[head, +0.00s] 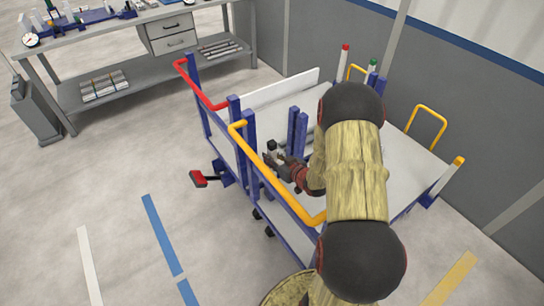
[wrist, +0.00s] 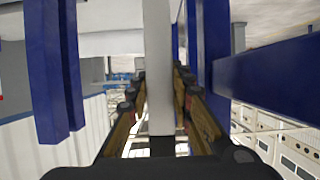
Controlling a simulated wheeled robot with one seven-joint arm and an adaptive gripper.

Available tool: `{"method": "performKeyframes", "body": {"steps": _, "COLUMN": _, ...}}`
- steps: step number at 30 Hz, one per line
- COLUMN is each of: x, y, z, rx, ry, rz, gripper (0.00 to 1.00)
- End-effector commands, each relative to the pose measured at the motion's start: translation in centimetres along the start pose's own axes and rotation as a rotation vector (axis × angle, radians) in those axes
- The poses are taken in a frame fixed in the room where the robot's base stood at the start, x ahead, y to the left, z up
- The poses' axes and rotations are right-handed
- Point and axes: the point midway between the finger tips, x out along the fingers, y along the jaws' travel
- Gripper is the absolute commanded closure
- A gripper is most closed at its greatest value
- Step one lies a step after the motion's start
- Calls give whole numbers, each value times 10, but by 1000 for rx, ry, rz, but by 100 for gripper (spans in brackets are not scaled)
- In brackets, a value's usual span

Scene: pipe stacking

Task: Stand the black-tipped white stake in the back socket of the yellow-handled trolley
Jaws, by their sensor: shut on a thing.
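My gripper (head: 284,164) is shut on the white stake, behind the near yellow handle (head: 268,172). The stake's black tip (head: 272,146) shows just above my fingers in the head view. In the wrist view the white stake (wrist: 158,65) runs between my fingers, with a dark part (wrist: 162,145) close to the camera. The yellow-handled trolley has blue posts and a pale deck. Paired blue posts (head: 298,132) stand close to my gripper. My arm hides much of the trolley's right side. The back socket and the stake's lower end cannot be made out.
A red-handled trolley part (head: 200,84) adjoins at left. Red-tipped (head: 343,62), green-tipped (head: 372,66) and yellow-tipped (head: 445,178) stakes stand around the far and right sides. Another yellow handle (head: 430,122) rises at right. A workbench (head: 110,75) stands at back left. Left floor is mostly clear.

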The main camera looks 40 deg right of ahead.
Motion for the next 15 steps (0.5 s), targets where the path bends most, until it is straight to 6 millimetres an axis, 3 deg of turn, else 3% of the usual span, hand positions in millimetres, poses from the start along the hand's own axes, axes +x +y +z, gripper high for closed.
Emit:
{"method": "performKeyframes", "body": {"steps": 10, "x": 1, "y": 0, "z": 0, "rx": 0, "ry": 2, "rz": 1, "gripper": 100}}
{"method": "performKeyframes", "body": {"steps": 11, "x": 1, "y": 0, "z": 0, "rx": 0, "ry": 2, "rz": 1, "gripper": 77}}
{"method": "performKeyframes", "body": {"steps": 15, "x": 1, "y": 0, "z": 0, "rx": 0, "ry": 1, "rz": 0, "gripper": 69}}
